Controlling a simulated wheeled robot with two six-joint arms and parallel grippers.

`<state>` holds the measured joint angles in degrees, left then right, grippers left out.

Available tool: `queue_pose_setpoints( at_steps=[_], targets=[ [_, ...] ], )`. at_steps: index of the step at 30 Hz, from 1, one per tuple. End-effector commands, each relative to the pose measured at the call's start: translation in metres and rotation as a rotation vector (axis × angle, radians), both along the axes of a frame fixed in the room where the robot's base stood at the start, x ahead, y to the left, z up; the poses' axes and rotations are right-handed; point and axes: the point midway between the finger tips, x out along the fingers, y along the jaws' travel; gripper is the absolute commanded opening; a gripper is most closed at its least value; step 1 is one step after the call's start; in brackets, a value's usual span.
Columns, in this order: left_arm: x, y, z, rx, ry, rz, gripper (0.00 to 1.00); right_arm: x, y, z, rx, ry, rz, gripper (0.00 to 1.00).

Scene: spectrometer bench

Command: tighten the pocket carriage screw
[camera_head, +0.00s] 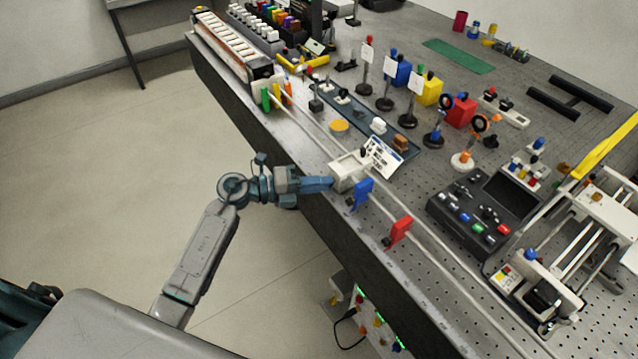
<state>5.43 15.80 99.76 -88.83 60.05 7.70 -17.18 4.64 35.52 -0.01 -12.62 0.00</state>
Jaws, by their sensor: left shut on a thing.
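The pocket carriage is a small white box (345,167) on the long rail along the bench's near edge, with a printed white card (383,156) standing at its right. My left gripper (326,184) reaches in from the left, level with the bench edge, and its fingertips are at the carriage's near left side. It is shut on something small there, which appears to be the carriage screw. The jaws hide the screw, so I cannot see how far it is turned. My right gripper is not in view.
A black control box (483,212) is further right. Open floor lies left of the bench.

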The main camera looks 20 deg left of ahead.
Motion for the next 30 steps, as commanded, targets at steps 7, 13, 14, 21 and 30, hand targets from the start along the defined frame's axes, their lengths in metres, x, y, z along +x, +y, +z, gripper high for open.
queue_pose_setpoints(
  at_steps=[7,13,14,21,30],
  targets=[
    [-0.0006,-0.0001,-0.0004,0.042,-0.031,-0.002,0.0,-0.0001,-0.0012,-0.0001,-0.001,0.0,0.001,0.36],
    [-0.0006,-0.0001,-0.0005,0.048,-0.035,-0.001,0.0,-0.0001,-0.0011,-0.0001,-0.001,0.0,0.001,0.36],
    [-0.0006,-0.0001,-0.0005,0.048,-0.035,-0.001,0.0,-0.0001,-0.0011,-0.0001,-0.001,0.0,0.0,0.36],
    [-0.0006,-0.0001,-0.0006,0.047,-0.034,-0.001,0.23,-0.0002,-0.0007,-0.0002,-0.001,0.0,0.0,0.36],
    [-0.0003,-0.0001,0.0001,0.046,-0.035,-0.001,0.37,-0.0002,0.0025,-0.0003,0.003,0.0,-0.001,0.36]
  ],
)
